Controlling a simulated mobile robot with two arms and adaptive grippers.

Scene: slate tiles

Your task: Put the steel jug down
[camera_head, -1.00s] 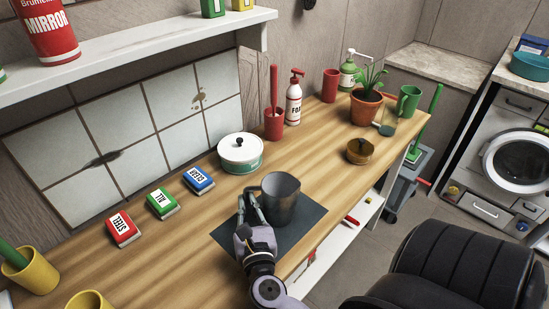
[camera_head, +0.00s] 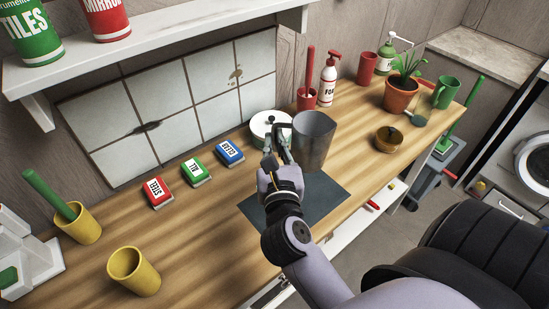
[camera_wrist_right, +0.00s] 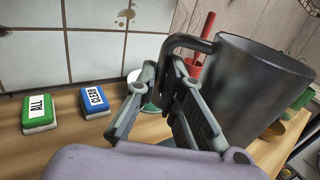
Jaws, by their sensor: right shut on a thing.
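The steel jug (camera_head: 314,138) is a dark grey metal vessel, held upright above the wooden counter near the far part of a dark slate mat (camera_head: 318,193). My right gripper (camera_head: 277,142) is shut on the jug's handle, at the jug's left side. In the right wrist view the jug (camera_wrist_right: 258,88) fills the right side, and its handle runs between the fingers of my right gripper (camera_wrist_right: 172,92). The jug's inside and contents are hidden. My left gripper is not in view.
A white lidded pot (camera_head: 262,124) stands close behind the gripper. Red, green and blue boxes (camera_head: 157,192) lie to the left. Yellow cups (camera_head: 133,272) stand at the front left. A brass pot (camera_head: 388,139) and potted plant (camera_head: 401,92) stand right. The mat is bare.

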